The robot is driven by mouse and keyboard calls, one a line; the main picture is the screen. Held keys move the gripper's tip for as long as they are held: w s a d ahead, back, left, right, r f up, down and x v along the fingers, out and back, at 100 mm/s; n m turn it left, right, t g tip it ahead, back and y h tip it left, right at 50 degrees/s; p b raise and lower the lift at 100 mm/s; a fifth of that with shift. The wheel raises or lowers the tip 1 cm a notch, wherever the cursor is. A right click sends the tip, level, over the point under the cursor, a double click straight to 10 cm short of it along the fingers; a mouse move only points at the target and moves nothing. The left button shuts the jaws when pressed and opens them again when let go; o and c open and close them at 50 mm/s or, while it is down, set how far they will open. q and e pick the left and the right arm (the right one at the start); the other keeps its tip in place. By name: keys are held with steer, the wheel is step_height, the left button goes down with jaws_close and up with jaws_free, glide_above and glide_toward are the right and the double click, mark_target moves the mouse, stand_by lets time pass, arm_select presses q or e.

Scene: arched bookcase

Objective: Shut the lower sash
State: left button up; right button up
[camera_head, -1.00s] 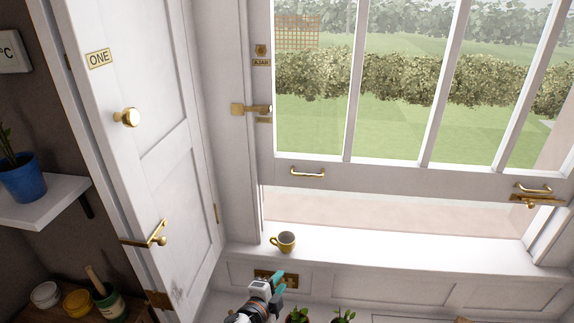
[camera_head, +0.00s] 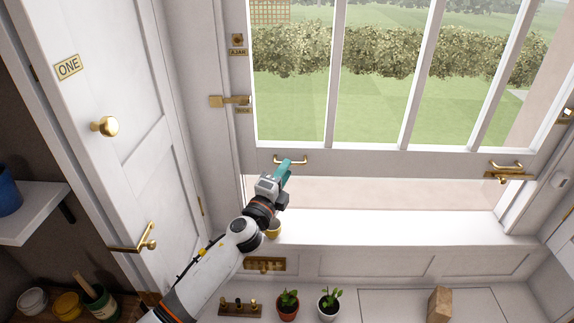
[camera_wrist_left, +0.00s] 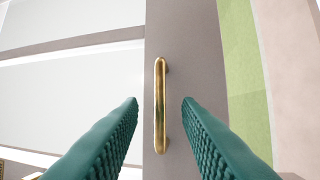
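The lower sash (camera_head: 400,163) is a white multi-pane window frame, raised, with an open gap between its bottom rail and the sill. A brass pull handle (camera_head: 302,160) sits on the left of that rail, and another brass handle (camera_head: 508,165) is at the right. My left gripper (camera_head: 286,165) is at the left handle. In the left wrist view, its teal fingers are open, one on each side of the brass handle (camera_wrist_left: 160,105), with gaps to both. The handle appears ahead of the fingertips. My right gripper is not in view.
A yellow mug (camera_head: 274,231) stands on the white sill (camera_head: 400,228) under the sash, partly hidden by my left gripper. A brass latch (camera_head: 230,101) is on the left frame. Potted plants (camera_head: 287,304) and a wooden block (camera_head: 438,304) stand below the sill.

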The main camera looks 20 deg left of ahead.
arm_select(q)
steer(key=shift+x, duration=1.1)
jaws_close()
steer(key=shift+f, duration=0.1)
